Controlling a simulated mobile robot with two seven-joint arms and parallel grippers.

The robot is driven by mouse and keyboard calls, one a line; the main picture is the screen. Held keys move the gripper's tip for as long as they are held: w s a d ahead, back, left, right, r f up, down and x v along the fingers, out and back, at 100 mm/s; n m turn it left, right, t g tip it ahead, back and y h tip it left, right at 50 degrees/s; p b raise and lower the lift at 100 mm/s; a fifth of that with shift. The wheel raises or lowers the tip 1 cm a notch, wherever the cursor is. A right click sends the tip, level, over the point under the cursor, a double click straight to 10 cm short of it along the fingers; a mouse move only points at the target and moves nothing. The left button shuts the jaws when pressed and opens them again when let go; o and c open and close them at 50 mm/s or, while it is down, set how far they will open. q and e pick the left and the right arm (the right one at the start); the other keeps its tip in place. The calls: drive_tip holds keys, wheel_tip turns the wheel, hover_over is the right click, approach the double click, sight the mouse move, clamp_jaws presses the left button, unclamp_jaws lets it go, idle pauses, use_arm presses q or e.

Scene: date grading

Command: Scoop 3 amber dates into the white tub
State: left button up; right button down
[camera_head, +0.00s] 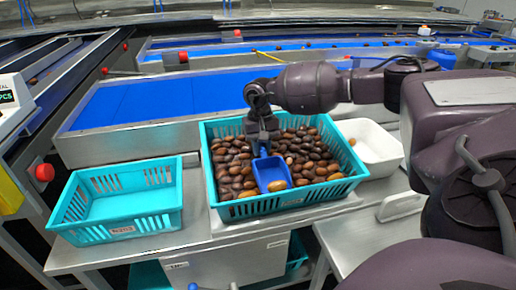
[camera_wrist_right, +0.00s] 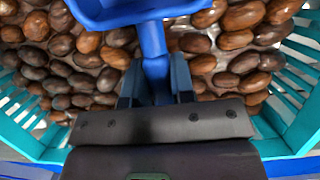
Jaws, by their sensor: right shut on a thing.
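My right gripper (camera_head: 263,143) is shut on the handle of a blue scoop (camera_head: 271,174), over the turquoise crate (camera_head: 272,209) full of brown dates. The right wrist view shows its fingers (camera_wrist_right: 156,85) on both sides of the scoop's handle (camera_wrist_right: 154,50). An amber date (camera_head: 277,185) lies at the scoop's front edge; I cannot tell if it is in the scoop. Other amber dates (camera_head: 246,194) lie among the dark ones. The white tub (camera_head: 388,166) stands right of the crate, with one amber date (camera_head: 352,141) showing at its left side. My left gripper is not in view.
An empty turquoise crate (camera_head: 117,199) stands on the left of the steel table (camera_head: 215,238). A blue conveyor (camera_head: 170,98) runs behind. A red button (camera_head: 44,172) is at the far left.

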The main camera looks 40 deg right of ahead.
drive_tip(key=shift+s+f+g+y+b, duration=0.15)
drive_tip(key=shift+f+g+y+b, duration=0.3)
drive_tip(key=shift+g, duration=0.25)
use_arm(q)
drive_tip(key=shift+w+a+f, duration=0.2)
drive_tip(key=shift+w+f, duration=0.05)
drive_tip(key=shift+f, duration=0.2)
use_arm(e)
drive_tip(key=shift+a+r, duration=0.1)
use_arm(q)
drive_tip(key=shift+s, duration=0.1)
use_arm(e)
drive_tip(key=shift+r, duration=0.1)
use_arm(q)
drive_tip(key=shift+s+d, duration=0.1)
use_arm(e)
drive_tip(key=shift+r, duration=0.1)
